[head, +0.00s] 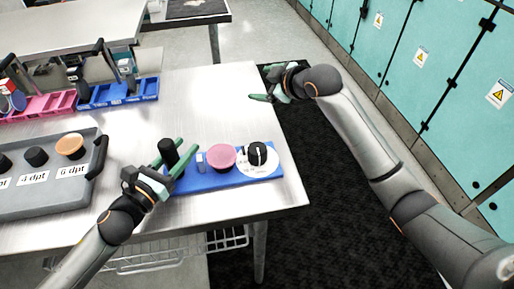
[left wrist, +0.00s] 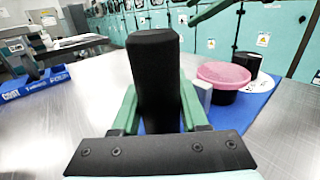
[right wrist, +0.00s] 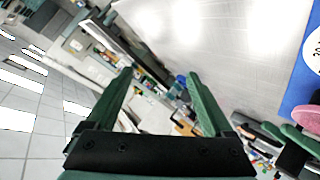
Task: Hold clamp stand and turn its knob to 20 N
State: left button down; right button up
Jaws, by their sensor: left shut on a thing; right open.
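The clamp stand has a blue base (head: 225,181) near the table's front right corner. On it are a black post (head: 168,151), a pink-topped round part (head: 221,157) and a black knob (head: 257,153) on a white dial. My left gripper (head: 177,160) is shut around the black post, which stands upright between its fingers in the left wrist view (left wrist: 154,80). My right gripper (head: 262,98) is open and empty beyond the table's right edge, apart from the knob. The dial's white disc (right wrist: 313,50) shows partly at the right wrist view's edge; its setting is too small to read.
A grey tray (head: 50,198) with labelled round pieces lies at the left. Blue (head: 118,94) and pink (head: 40,108) bins stand at the back left. The table (head: 215,100) is clear behind the stand. Teal cabinets (head: 420,60) line the right side.

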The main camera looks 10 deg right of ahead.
jog(key=s+a+r+n+g, duration=0.1)
jog(key=s+a+n+g, duration=0.1)
jog(key=a+n+g, duration=0.3)
jog(key=n+g+h, duration=0.4)
jog(key=n+g, duration=0.2)
jog(key=n, duration=0.2)
send_near(257, 148)
notch_tip(257, 148, down, 11)
jog(key=shift+a+r, duration=0.15)
jog(key=shift+r, duration=0.05)
jog(key=c, duration=1.4)
